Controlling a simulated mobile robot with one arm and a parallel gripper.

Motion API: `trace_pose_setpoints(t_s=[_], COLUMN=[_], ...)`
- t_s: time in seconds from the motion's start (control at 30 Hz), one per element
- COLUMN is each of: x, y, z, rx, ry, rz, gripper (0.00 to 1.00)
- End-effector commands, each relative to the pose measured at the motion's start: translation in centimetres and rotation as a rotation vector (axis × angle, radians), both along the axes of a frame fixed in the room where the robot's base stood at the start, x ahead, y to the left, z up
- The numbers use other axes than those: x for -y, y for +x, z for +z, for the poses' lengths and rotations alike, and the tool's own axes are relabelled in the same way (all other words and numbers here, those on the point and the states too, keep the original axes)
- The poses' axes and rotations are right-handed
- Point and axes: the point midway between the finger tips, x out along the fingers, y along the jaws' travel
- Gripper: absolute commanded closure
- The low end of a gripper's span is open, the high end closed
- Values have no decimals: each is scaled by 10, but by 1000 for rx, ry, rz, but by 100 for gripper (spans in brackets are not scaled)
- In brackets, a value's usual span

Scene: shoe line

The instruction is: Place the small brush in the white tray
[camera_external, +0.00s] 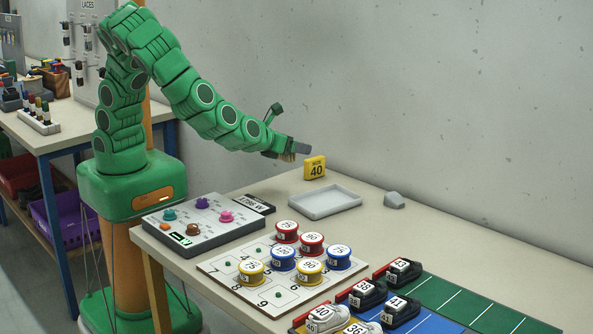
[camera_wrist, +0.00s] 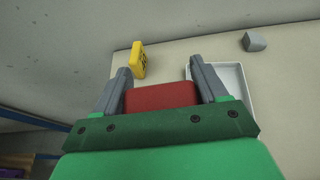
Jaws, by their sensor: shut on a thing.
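My gripper (camera_external: 299,148) is shut on the small brush (camera_external: 287,157), whose tan bristles show just below the fingers in the external view. In the wrist view, the brush's red back (camera_wrist: 160,97) sits between the two grey fingers of my gripper (camera_wrist: 161,75). The white tray (camera_external: 331,213) lies flat and empty on the table, below and to the right of the gripper in the external view. In the wrist view, the tray (camera_wrist: 244,84) is partly hidden behind the right finger. The brush is held up in the air, apart from the tray.
A yellow block marked 40 (camera_external: 315,167) stands behind the tray, close to the gripper. A grey wedge (camera_external: 394,201) lies right of the tray.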

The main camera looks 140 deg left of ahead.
Motion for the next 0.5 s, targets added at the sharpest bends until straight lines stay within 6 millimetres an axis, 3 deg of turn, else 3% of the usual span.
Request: trace_pose_setpoints(t_s=[0.5], x=[-36], y=[60], z=[-38], rx=[-4], ry=[-2], rz=[1], gripper=[58])
